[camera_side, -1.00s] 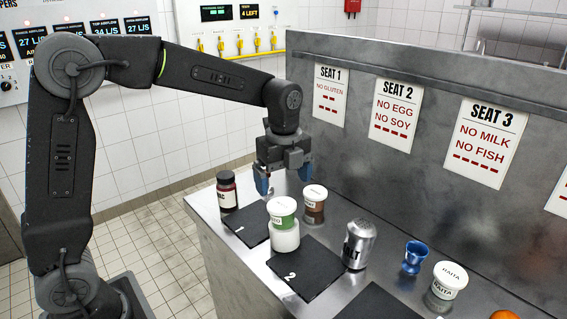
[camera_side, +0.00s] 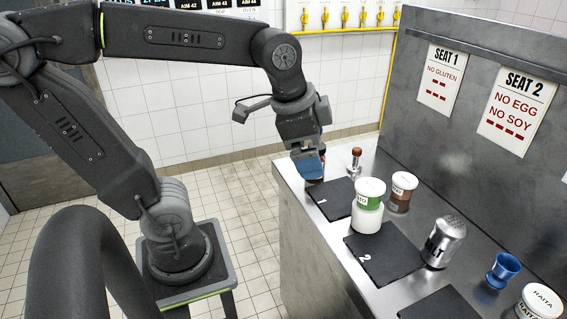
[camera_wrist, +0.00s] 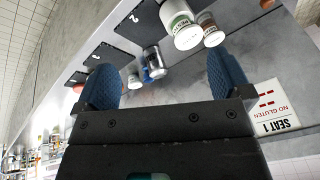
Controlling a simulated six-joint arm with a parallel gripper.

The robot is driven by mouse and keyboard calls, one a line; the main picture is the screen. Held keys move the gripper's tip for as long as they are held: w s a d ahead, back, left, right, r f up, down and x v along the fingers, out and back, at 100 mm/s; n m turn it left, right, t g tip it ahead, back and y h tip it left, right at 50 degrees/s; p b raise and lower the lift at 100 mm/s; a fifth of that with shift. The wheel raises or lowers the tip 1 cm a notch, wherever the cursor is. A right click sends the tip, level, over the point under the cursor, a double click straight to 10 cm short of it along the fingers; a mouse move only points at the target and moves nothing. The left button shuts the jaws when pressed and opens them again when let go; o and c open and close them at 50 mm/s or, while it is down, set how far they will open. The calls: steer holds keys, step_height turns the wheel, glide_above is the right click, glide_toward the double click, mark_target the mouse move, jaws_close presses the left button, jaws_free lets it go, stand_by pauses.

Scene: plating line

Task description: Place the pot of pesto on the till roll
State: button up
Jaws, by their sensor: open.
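The pot of pesto (camera_side: 370,191), a small tub with a white lid and green label, sits upright on top of the white till roll (camera_side: 366,219). The roll stands at the upper edge of the black slate marked 2 (camera_side: 380,262). My gripper (camera_side: 308,166) is open and empty, apart from the pot and to its left, over the counter's far left end. In the wrist view the pot of pesto (camera_wrist: 180,17) shows at the top, beyond the open blue fingers (camera_wrist: 164,72).
A brown-labelled tub (camera_side: 402,190) stands close right of the pot. A salt shaker (camera_side: 443,243), blue egg cup (camera_side: 503,268) and raita tub (camera_side: 538,303) run rightward. Slate 1 (camera_side: 334,203) is bare. A red-brown-topped item (camera_side: 356,160) stands behind. A partition (camera_side: 470,130) backs the counter.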

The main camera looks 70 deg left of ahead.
steer(key=s+f+n, duration=0.1)
steer(key=n, duration=0.1)
steer(key=s+n+t, duration=0.1)
steer(key=s+n, duration=0.1)
steer(key=s+f+n, duration=0.1)
steer(key=s, duration=0.1)
steer(key=shift+s+f+n+t, duration=0.15)
steer(key=shift+f+n+t, duration=0.15)
steer(key=shift+n, duration=0.1)
